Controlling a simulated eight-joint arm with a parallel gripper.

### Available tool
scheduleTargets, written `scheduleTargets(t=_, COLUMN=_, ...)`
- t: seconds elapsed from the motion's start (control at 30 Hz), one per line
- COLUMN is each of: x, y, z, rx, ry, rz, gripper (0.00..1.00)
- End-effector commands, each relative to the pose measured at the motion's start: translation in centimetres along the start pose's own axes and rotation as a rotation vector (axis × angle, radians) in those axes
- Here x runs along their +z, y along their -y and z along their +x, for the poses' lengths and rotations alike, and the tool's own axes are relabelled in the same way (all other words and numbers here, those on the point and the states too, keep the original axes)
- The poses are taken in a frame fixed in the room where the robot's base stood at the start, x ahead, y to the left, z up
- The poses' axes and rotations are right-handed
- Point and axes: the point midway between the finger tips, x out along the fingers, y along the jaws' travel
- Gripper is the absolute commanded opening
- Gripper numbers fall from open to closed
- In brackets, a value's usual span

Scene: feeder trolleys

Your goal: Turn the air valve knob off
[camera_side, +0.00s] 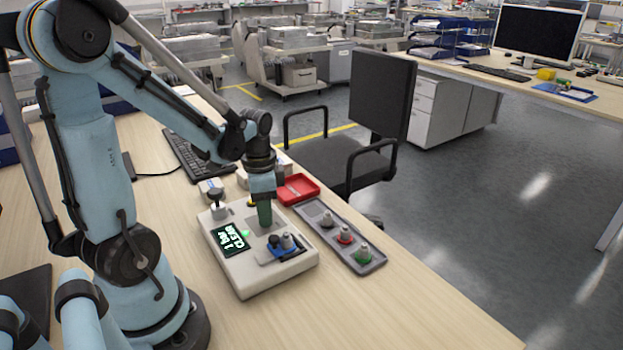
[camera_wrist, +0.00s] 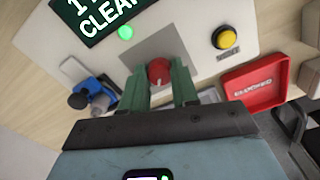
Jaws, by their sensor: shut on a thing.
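The white control box (camera_side: 244,272) stands on the wooden table, with a dark display (camera_side: 229,238) reading "CLEAR" in part. In the wrist view a red knob (camera_wrist: 158,72) sits on a grey plate on the box. My gripper (camera_wrist: 160,88) has its green fingers on either side of the red knob and is shut on it. In the side view my gripper (camera_side: 265,218) points straight down at the box, and the knob is hidden behind its fingers. The knob's pointer direction cannot be told.
A blue fitting (camera_side: 281,246) and a black-topped knob (camera_side: 217,196) are on the box. A yellow button (camera_wrist: 226,38) and a green light (camera_wrist: 125,32) flank the grey plate. A red tray (camera_side: 298,189) and a grey tray with several knobs (camera_side: 372,263) lie to the right.

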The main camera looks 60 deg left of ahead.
Motion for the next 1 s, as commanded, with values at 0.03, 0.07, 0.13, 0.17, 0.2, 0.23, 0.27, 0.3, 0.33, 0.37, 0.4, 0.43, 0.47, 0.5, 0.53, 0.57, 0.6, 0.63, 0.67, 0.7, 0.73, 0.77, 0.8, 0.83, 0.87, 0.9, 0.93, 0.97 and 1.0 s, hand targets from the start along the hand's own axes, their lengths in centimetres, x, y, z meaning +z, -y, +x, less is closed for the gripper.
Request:
scheduleTargets(t=0.03, x=0.0, y=0.02, z=0.0, rx=0.0, ry=0.002, rz=-0.028, gripper=0.0)
scheduleTargets(t=0.07, x=0.0, y=0.02, z=0.0, rx=0.0, ry=0.002, rz=-0.049, gripper=0.0)
scheduleTargets(t=0.13, x=0.01, y=0.02, z=0.0, rx=0.0, ry=0.002, rz=-0.101, gripper=0.0)
scheduleTargets(t=0.17, x=0.01, y=0.02, z=0.0, rx=0.0, ry=0.002, rz=-0.127, gripper=0.0)
scheduleTargets(t=0.2, x=0.01, y=0.02, z=0.0, rx=0.0, ry=0.002, rz=-0.161, gripper=0.0)
scheduleTargets(t=0.23, x=0.01, y=0.01, z=0.01, rx=0.0, ry=0.002, rz=-0.189, gripper=0.0)
scheduleTargets(t=0.27, x=0.01, y=0.01, z=0.01, rx=0.0, ry=0.002, rz=-0.217, gripper=0.0)
scheduleTargets(t=0.3, x=0.01, y=0.01, z=0.01, rx=0.0, ry=0.002, rz=-0.255, gripper=0.0)
scheduleTargets(t=0.33, x=0.01, y=0.01, z=0.01, rx=0.0, ry=0.002, rz=-0.284, gripper=0.0)
scheduleTargets(t=0.37, x=0.01, y=0.01, z=0.01, rx=0.0, ry=0.002, rz=-0.313, gripper=0.0)
scheduleTargets(t=0.4, x=0.01, y=0.01, z=0.01, rx=0.0, ry=0.002, rz=-0.35, gripper=0.0)
scheduleTargets(t=0.43, x=0.01, y=0.01, z=0.01, rx=-0.001, ry=0.002, rz=-0.379, gripper=0.0)
scheduleTargets(t=0.47, x=0.01, y=0.01, z=0.01, rx=-0.001, ry=0.002, rz=-0.408, gripper=0.0)
scheduleTargets(t=0.5, x=0.01, y=0.01, z=0.01, rx=-0.001, ry=0.002, rz=-0.445, gripper=0.0)
scheduleTargets(t=0.53, x=0.01, y=0.01, z=0.01, rx=-0.001, ry=0.002, rz=-0.474, gripper=0.0)
scheduleTargets(t=0.57, x=0.01, y=0.01, z=0.01, rx=-0.001, ry=0.002, rz=-0.503, gripper=0.0)
scheduleTargets(t=0.6, x=0.01, y=0.0, z=0.01, rx=-0.001, ry=0.002, rz=-0.54, gripper=0.0)
scheduleTargets(t=0.63, x=0.01, y=0.0, z=0.01, rx=-0.001, ry=0.002, rz=-0.569, gripper=0.0)
scheduleTargets(t=0.67, x=0.01, y=0.0, z=0.01, rx=-0.001, ry=0.002, rz=-0.598, gripper=0.0)
scheduleTargets(t=0.7, x=0.01, y=0.0, z=0.02, rx=-0.001, ry=0.002, rz=-0.635, gripper=0.0)
scheduleTargets(t=0.73, x=0.01, y=0.0, z=0.02, rx=-0.001, ry=0.002, rz=-0.664, gripper=0.0)
scheduleTargets(t=0.77, x=0.01, y=0.0, z=0.02, rx=-0.001, ry=0.002, rz=-0.692, gripper=0.0)
scheduleTargets(t=0.8, x=0.01, y=0.0, z=0.02, rx=-0.001, ry=0.002, rz=-0.73, gripper=0.0)
scheduleTargets(t=0.83, x=0.01, y=-0.01, z=0.02, rx=-0.001, ry=0.002, rz=-0.759, gripper=0.0)
scheduleTargets(t=0.87, x=0.01, y=-0.01, z=0.02, rx=-0.001, ry=0.002, rz=-0.787, gripper=0.0)
scheduleTargets(t=0.9, x=0.01, y=-0.01, z=0.02, rx=-0.001, ry=0.002, rz=-0.825, gripper=0.0)
scheduleTargets(t=0.93, x=0.01, y=-0.01, z=0.02, rx=-0.001, ry=0.002, rz=-0.854, gripper=0.0)
scheduleTargets(t=0.97, x=0.01, y=-0.01, z=0.02, rx=-0.001, ry=0.002, rz=-0.882, gripper=0.0)
scheduleTargets(t=1.0, x=0.01, y=-0.01, z=0.02, rx=-0.001, ry=0.002, rz=-0.92, gripper=0.0)
